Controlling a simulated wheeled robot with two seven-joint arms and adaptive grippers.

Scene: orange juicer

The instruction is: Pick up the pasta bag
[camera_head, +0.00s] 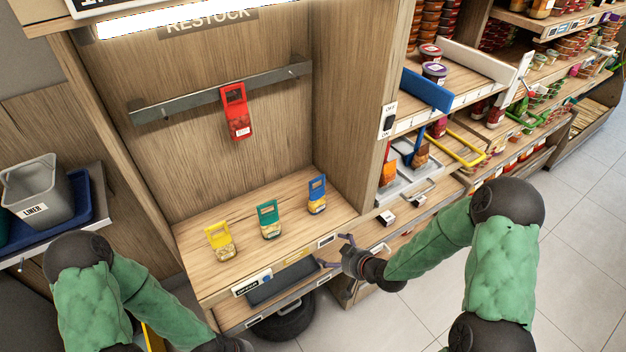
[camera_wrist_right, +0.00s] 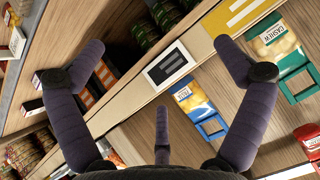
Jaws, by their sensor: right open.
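Three small bags stand in a row on the wooden shelf in the head view: a yellow-topped bag (camera_head: 220,243), a green-topped bag (camera_head: 269,220) and a blue-topped bag (camera_head: 317,196). In the right wrist view the green-topped bag (camera_wrist_right: 281,50) reads cashew. The blue-topped bag (camera_wrist_right: 195,102) has a label too small to read surely, so I cannot tell which bag is the pasta. My right gripper (camera_head: 335,250) is open and empty, just outside the shelf's front edge, nearest the blue-topped bag. My left gripper is out of view; only its forearm shows at bottom left.
A red bag (camera_head: 235,112) hangs from the metal rail (camera_head: 180,104) on the back panel. A wooden side wall (camera_head: 352,95) bounds the shelf on the right, with stocked shelves beyond. A grey bin (camera_head: 38,190) stands at left. The shelf around the bags is clear.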

